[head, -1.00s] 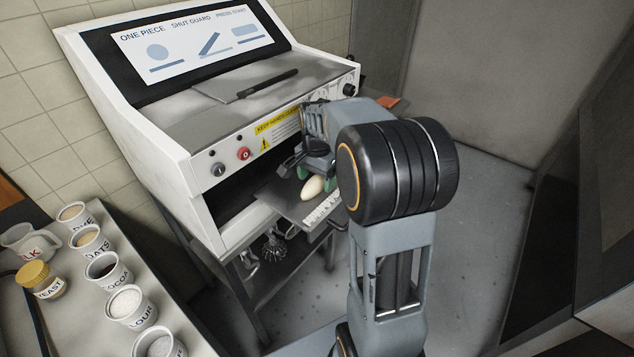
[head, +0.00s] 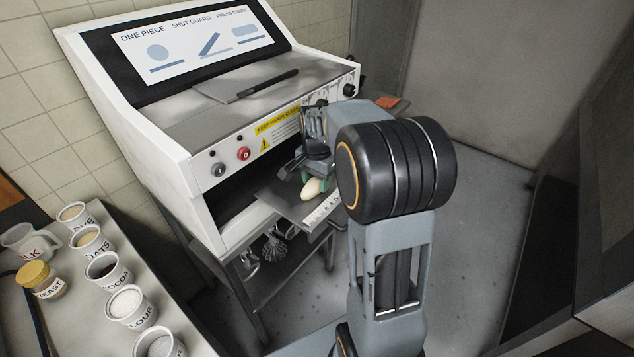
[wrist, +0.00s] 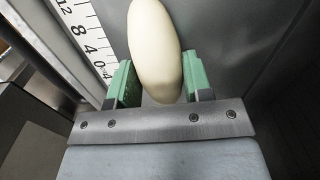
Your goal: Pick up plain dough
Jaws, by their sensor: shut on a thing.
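The plain dough (head: 312,188) is a smooth, pale oval piece at the machine's out-tray (head: 283,207). In the wrist view the dough (wrist: 155,50) stands lengthwise between the green fingertips of my gripper (wrist: 158,85), which is shut on its near end. In the head view my gripper (head: 314,178) is partly hidden by my arm. The tray's printed ruler (wrist: 90,40) runs to the left of the dough in the wrist view. I cannot tell whether the dough still touches the tray.
The white machine (head: 200,170) rises behind the tray, with a red button (head: 244,153) and a dark opening below. A whisk (head: 275,248) hangs under the tray. Several labelled tubs (head: 128,305) stand on the bench at left. The floor at right is clear.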

